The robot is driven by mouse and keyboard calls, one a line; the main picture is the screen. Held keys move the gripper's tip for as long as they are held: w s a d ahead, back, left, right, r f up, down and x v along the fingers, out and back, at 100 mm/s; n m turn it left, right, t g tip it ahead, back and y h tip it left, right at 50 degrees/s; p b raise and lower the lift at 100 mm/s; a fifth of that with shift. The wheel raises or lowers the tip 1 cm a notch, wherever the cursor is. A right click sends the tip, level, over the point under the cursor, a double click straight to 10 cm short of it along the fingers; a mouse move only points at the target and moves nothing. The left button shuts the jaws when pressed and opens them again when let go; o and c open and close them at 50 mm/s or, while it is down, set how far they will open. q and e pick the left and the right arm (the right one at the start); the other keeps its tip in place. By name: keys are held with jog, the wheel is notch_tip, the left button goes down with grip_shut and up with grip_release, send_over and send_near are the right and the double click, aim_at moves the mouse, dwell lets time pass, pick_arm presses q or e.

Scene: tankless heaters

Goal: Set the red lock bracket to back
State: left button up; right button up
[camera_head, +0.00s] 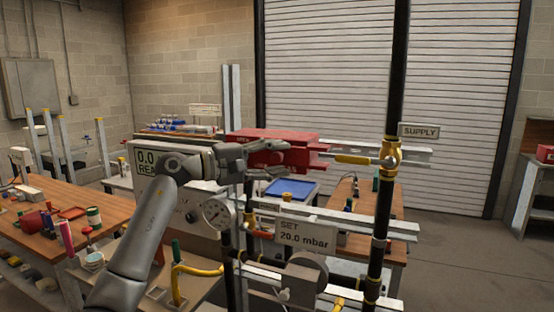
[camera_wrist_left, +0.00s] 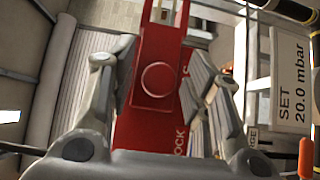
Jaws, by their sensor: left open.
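The red lock bracket (camera_head: 300,136) is a red block-like part with a forked right end, on the rail assembly in the middle of the head view. In the left wrist view its red face (camera_wrist_left: 155,115) carries a round boss and partly visible lettering. My left gripper (camera_head: 285,152) reaches in from the left in front of the bracket, its open fingers pointing right. In the left wrist view the open fingers (camera_wrist_left: 163,75) lie on either side of the bracket. I cannot tell whether they touch it. My right gripper is not in view.
A yellow-handled valve (camera_head: 356,160) and a black vertical pipe (camera_head: 397,80) stand right of the bracket. Below are a "SET 20.0 mbar" sign (camera_head: 305,235) and a gauge (camera_head: 217,213). A cluttered wooden table (camera_head: 110,212) is at left. Open floor lies at right.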

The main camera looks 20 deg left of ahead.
pick_arm(q)
jog(key=v, duration=1.1)
jog(key=shift+s+a, duration=0.2)
jog(key=shift+s, duration=0.05)
